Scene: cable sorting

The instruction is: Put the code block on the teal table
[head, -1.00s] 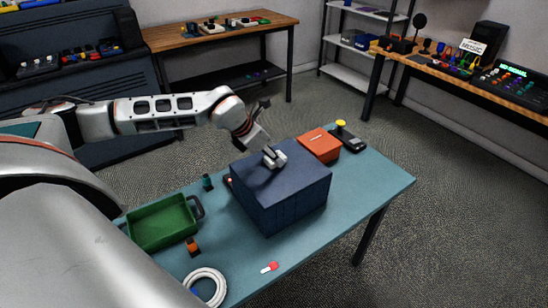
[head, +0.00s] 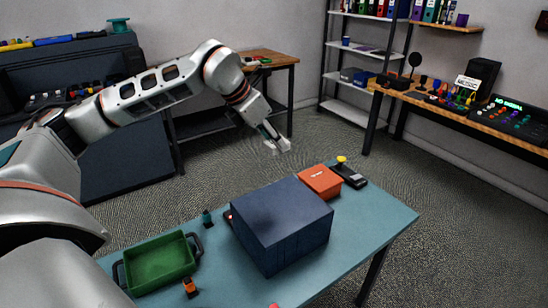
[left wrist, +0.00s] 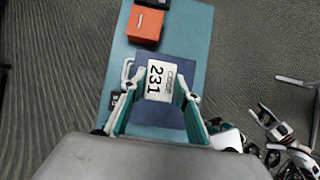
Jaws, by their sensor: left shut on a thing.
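The code block (left wrist: 160,78) is a white plate marked 231 in the left wrist view. My left gripper (left wrist: 160,88) is shut on it, a finger on each side. In the head view my left gripper (head: 276,146) is raised beyond the blue box; the block is hard to make out there. The teal table (head: 375,220) stands below, in front of me. A part that looks like my right arm shows at the lower right of the left wrist view; its jaw state is unclear.
On the teal table are a large dark blue box (head: 280,225), an orange box (head: 320,182), a black device with a yellow knob (head: 349,175), a green tray (head: 158,262) and a small orange item (head: 190,288). The table's right end is clear.

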